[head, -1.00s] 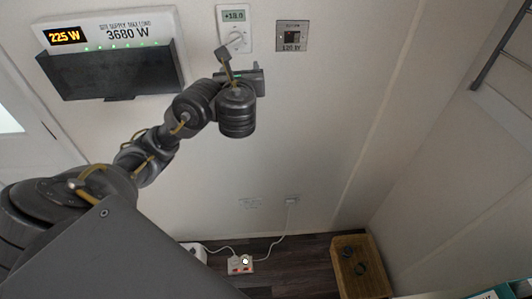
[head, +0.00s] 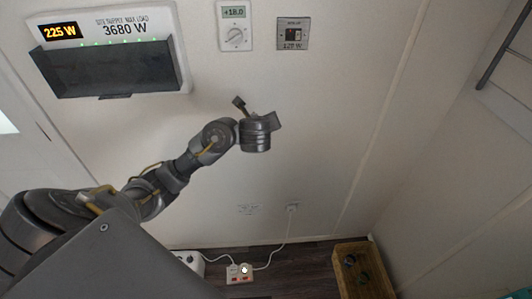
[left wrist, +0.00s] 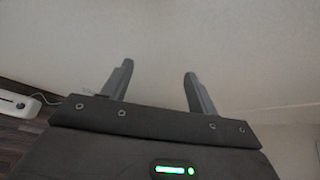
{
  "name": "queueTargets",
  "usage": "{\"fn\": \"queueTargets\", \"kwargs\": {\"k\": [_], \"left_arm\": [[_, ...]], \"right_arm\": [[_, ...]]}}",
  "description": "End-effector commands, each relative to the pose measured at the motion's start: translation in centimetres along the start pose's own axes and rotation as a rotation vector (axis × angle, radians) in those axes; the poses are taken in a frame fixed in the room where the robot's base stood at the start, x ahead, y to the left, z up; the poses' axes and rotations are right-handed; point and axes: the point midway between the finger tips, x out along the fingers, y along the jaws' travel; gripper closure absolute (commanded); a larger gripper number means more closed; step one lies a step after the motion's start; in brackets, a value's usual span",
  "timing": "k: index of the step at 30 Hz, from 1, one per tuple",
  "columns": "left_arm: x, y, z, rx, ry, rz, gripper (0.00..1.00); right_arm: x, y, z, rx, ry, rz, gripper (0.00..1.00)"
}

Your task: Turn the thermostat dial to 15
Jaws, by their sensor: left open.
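The white thermostat (head: 234,14) is on the wall at the top of the head view. Its display reads +18.0. Its round white dial (head: 237,37) is fully visible, with nothing touching it. My left gripper (head: 262,116) is below and slightly right of the thermostat in the head view, clear of the dial. The left wrist view shows its two fingers (left wrist: 158,82) spread apart with nothing between them, facing blank wall. The thermostat is not visible in that view. My right gripper is not in view.
A power display panel (head: 106,45) reading 225 W and 3680 W is left of the thermostat. A power strip (head: 238,274) and wooden crate (head: 356,270) are on the floor. The wall around the gripper is bare.

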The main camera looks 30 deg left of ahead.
Motion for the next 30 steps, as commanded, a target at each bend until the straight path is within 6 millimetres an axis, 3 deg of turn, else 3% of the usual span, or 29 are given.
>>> {"fn": "queueTargets", "kwargs": {"k": [6, 15, 21, 30], "left_arm": [[2.6, 1.2, -4.0, -0.087, 0.086, 0.021, 0.41], [5.1, 2.6, -8.2, -0.190, 0.173, 0.049, 0.41], [5.8, 3.1, -9.5, -0.223, 0.199, 0.059, 0.41], [5.9, 3.1, -9.8, -0.231, 0.204, 0.060, 0.41]], "right_arm": [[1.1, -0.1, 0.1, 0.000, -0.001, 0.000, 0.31], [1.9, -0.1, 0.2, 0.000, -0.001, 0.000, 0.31], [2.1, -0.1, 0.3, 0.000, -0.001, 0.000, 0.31], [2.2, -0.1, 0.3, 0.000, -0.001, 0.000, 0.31]]}}
